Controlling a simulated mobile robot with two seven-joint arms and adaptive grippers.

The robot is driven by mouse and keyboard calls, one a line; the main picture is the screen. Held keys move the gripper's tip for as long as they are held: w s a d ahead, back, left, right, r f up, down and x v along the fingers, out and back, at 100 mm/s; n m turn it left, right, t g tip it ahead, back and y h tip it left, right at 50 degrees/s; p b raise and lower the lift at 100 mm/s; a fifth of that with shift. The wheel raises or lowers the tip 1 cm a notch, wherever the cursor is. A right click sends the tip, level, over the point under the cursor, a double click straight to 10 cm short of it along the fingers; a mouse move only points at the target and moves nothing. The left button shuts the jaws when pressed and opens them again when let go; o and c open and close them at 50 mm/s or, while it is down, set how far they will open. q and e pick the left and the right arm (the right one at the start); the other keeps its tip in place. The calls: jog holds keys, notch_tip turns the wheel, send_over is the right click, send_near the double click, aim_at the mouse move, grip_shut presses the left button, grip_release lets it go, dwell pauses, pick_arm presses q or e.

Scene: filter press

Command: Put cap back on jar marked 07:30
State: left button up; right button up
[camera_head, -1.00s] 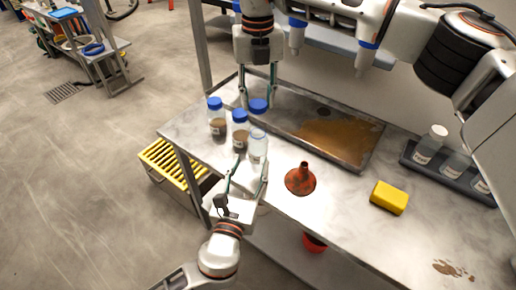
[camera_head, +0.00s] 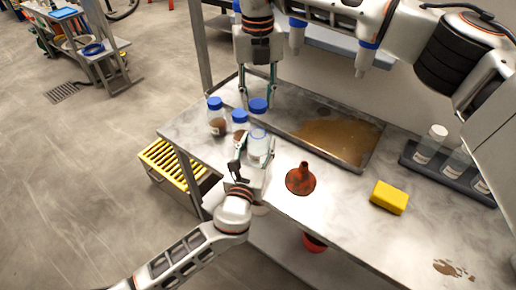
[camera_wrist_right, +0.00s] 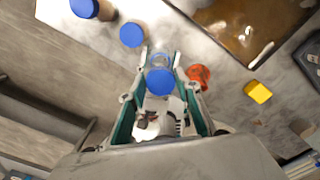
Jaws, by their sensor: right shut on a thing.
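An uncapped clear jar (camera_head: 258,143) stands near the table's left edge; its label is too small to read. My left gripper (camera_head: 257,152) has its fingers on either side of this jar; I cannot tell whether they touch it. My right gripper (camera_head: 259,102) points down from above and is shut on a blue cap (camera_head: 258,106), a little behind and above the open jar. In the right wrist view the cap (camera_wrist_right: 160,82) sits between the fingers, with the clear jar's rim (camera_wrist_right: 158,58) showing below it.
Two blue-capped jars with brown contents (camera_head: 216,118) (camera_head: 240,122) stand close to the left. An orange funnel (camera_head: 300,180), a yellow sponge (camera_head: 389,197) and a rack of bottles (camera_head: 450,166) are to the right. A shallow tray (camera_head: 371,160) with brown liquid lies behind.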

aim_at(258, 113)
pick_arm(q)
grip_shut()
pick_arm(e)
jog(key=shift+f, duration=2.55)
jog(key=shift+f, duration=0.85)
jog(key=shift+f, duration=0.6)
